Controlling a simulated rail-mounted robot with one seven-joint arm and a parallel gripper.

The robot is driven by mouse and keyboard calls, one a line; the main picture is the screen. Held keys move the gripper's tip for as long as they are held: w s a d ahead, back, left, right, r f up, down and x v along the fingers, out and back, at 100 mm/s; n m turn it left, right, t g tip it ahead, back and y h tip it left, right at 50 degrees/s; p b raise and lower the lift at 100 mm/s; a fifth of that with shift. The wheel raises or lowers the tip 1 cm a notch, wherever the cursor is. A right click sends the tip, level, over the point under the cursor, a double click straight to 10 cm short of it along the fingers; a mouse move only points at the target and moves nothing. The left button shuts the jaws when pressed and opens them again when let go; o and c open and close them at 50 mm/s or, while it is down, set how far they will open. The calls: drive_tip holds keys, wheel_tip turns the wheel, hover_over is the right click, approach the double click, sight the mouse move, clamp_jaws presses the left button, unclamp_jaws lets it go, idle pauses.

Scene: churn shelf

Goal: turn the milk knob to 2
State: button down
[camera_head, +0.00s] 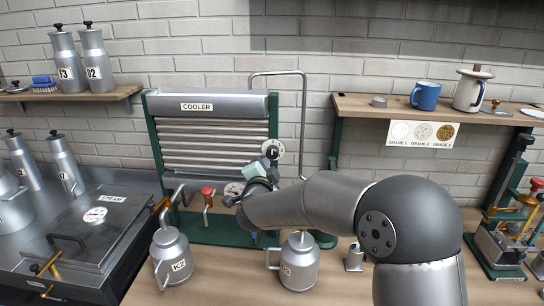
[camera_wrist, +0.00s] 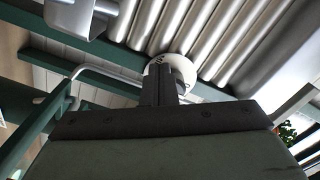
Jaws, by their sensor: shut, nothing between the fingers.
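The cooler (camera_head: 210,106) is a ribbed metal unit in a green frame against the wall. A round white dial with a dark knob (camera_head: 273,147) sits at its right edge; its markings are too small to read. My gripper (camera_head: 268,164) is shut just below and in front of this dial. In the wrist view, my shut gripper fingers (camera_wrist: 160,88) overlap a white round dial (camera_wrist: 186,68) beside the metal ribs and hide part of it. I cannot tell whether the fingertips touch the knob. A second white dial (camera_head: 233,189) sits lower on the cooler, partly behind my arm.
A red-handled valve (camera_head: 207,192) is left of my gripper. Two metal jugs, one marked K2 (camera_head: 172,260) and another (camera_head: 299,262), stand on the counter below. A bent pipe (camera_head: 304,110) rises right of the cooler. A shelf (camera_head: 350,104) with mugs is at upper right.

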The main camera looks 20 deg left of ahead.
drive_tip(key=shift+a+r+b, duration=0.3)
drive_tip(key=shift+r+b, duration=0.35)
drive_tip(key=shift+b, duration=0.6)
drive_tip(key=shift+r+b, duration=0.45)
drive_tip(key=shift+r, duration=0.05)
drive_tip(key=shift+a, duration=0.25)
drive_tip(key=shift+s+a, duration=0.1)
drive_tip(key=a+b+v, duration=0.1)
drive_tip(key=b+v, duration=0.2)
drive_tip(key=v, duration=0.3)
drive_tip(key=shift+d, duration=0.25)
drive_tip(key=shift+s, duration=0.1)
